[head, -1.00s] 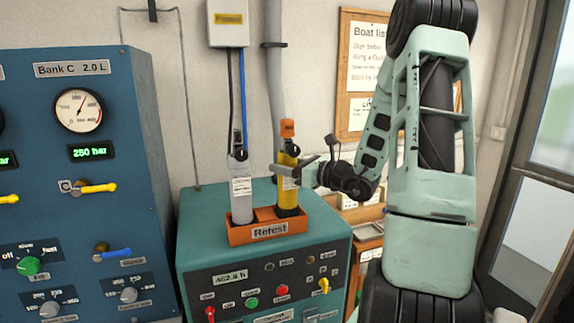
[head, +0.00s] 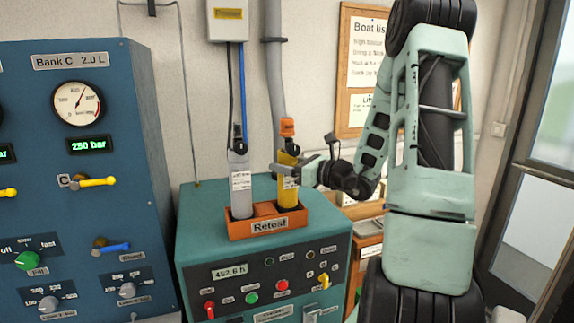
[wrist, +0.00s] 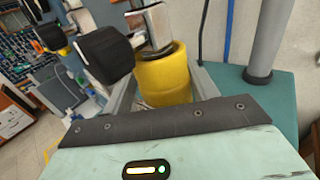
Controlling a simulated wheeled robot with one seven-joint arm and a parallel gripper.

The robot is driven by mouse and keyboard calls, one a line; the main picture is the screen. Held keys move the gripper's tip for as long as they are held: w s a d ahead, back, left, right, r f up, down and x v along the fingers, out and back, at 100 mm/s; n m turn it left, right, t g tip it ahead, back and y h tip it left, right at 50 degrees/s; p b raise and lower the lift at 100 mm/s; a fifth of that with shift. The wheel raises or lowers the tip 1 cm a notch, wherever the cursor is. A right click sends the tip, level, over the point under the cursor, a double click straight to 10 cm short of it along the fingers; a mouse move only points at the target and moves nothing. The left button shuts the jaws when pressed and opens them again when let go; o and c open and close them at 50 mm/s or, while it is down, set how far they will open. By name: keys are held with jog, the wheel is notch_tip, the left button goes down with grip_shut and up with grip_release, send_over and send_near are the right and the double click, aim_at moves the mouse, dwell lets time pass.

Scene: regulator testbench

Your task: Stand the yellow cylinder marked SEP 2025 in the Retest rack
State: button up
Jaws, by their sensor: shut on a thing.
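The yellow cylinder (head: 288,190) with an orange top stands upright in the right place of the orange Retest rack (head: 265,225). My gripper (head: 287,170) is shut on the cylinder's upper part, reaching in from the right. In the wrist view the yellow cylinder (wrist: 164,75) sits between my fingers. The cylinder's lower end is hidden by the rack's front wall, so I cannot tell whether it touches the rack's floor.
A grey cylinder (head: 240,185) stands in the rack's left place, close beside the yellow one. The rack is on a green compressor cabinet (head: 200,215). The blue Bank C panel (head: 110,160) is at left. A wall pipe (head: 276,80) and hoses (head: 238,95) run behind.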

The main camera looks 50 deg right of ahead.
jog(key=shift+f, duration=0.25)
jog(key=o, duration=1.2)
jog(key=shift+o, duration=0.2)
jog(key=shift+f+b, duration=0.15)
jog(key=shift+b, duration=0.15)
jog(key=shift+s, duration=0.1)
jog(key=s+d+b, duration=0.2)
jog(key=s+b, duration=0.3)
jog(key=s, duration=1.2)
